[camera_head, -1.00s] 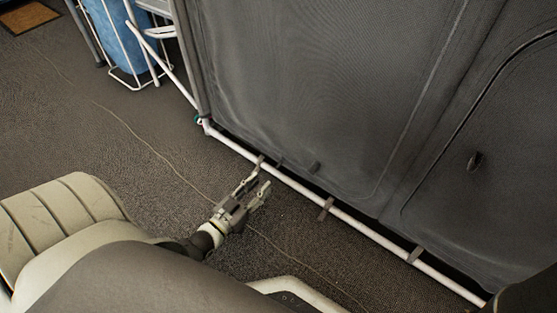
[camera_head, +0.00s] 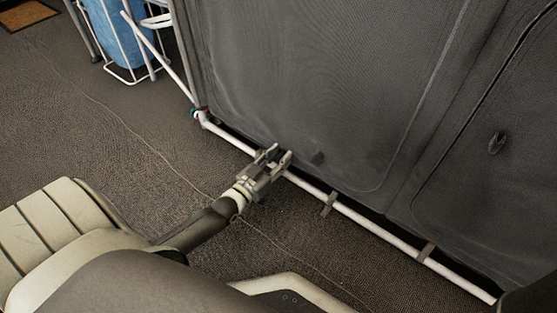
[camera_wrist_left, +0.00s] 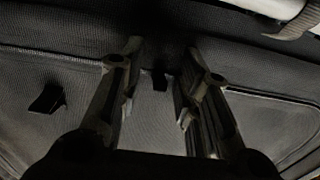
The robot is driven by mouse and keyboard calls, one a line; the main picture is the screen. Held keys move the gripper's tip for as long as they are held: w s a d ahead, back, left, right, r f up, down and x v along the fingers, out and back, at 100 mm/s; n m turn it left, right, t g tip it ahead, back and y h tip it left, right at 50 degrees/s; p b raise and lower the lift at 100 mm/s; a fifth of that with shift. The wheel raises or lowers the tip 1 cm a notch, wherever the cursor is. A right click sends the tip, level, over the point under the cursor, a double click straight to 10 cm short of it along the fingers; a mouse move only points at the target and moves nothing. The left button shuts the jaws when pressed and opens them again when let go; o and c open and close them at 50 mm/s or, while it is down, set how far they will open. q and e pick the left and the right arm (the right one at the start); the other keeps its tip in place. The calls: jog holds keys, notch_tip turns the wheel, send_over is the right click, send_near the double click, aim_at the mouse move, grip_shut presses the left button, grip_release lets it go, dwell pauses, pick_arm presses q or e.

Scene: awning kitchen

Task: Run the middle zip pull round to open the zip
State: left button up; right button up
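The dark grey fabric panel (camera_head: 320,80) has a curved zip seam along its right and lower edges. A small dark pull tab (camera_head: 317,157) hangs low on it, just right of my left gripper (camera_head: 278,154). My left gripper is open at the panel's lower edge, by the white pole. In the left wrist view, a dark tab (camera_wrist_left: 159,80) shows between the spread fingers (camera_wrist_left: 160,85), with gaps on both sides. Another tab (camera_wrist_left: 47,98) hangs left of them. Another dark pull (camera_head: 497,143) is on the right-hand panel. My right gripper is not in view.
A white pole (camera_head: 385,235) runs along the panel's bottom edge, with grey straps (camera_head: 329,203) around it. A white wire rack (camera_head: 125,50) with a blue item stands at the upper left. The dark carpet (camera_head: 110,130) left of the pole is mostly clear.

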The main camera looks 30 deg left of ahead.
pick_arm(q)
jog(key=shift+c, duration=0.5)
grip_shut()
